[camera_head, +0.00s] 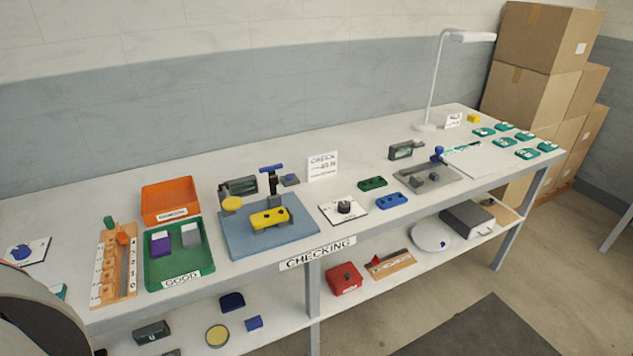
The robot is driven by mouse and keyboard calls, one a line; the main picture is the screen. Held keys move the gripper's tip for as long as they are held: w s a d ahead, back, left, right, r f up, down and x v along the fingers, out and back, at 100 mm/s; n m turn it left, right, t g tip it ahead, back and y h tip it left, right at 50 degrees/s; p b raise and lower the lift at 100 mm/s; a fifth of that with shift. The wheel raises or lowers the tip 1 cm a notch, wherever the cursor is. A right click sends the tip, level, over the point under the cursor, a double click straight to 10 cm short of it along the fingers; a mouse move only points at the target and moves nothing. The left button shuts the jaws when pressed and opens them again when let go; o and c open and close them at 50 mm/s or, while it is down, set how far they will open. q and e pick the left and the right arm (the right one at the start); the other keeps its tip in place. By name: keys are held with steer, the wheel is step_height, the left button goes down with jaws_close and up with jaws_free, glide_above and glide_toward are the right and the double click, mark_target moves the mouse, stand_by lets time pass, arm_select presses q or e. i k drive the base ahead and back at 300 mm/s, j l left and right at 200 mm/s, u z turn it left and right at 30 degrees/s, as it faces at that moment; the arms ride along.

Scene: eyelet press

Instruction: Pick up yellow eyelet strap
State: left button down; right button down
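A yellow strap with dark holes (262,218) lies across grey supports on the blue mat (240,245), left of the table's middle. A small press with a blue handle (272,168) stands just behind it. A yellow disc (232,204) sits to its left, near a dark device with a display (240,186). Neither of my grippers is in view. A dark rounded part at the lower left edge may be mine.
The green GOOD tray (180,270) holds a purple and a grey block. An orange tray (171,201) stands behind it. A green strap (372,183) and a blue strap (391,201) lie right of the mat. A lamp (432,90) stands at the back right.

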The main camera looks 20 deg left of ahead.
mark_target(271, 216)
steer(key=i+l, duration=0.15)
steer(key=l, duration=0.2)
steer(key=i+l, duration=0.1)
steer(key=l, duration=0.2)
steer(key=u, duration=0.4)
steer(key=l+u, duration=0.15)
steer(key=u, duration=0.7)
steer(key=l+u, duration=0.15)
steer(key=u, duration=0.25)
steer(key=i+j, duration=0.35)
steer(key=i+j+z, duration=0.1)
steer(key=j+z, duration=0.15)
steer(key=z, duration=0.2)
steer(key=i+j+z, duration=0.1)
steer(key=j+z, duration=0.15)
steer(key=z, duration=0.25)
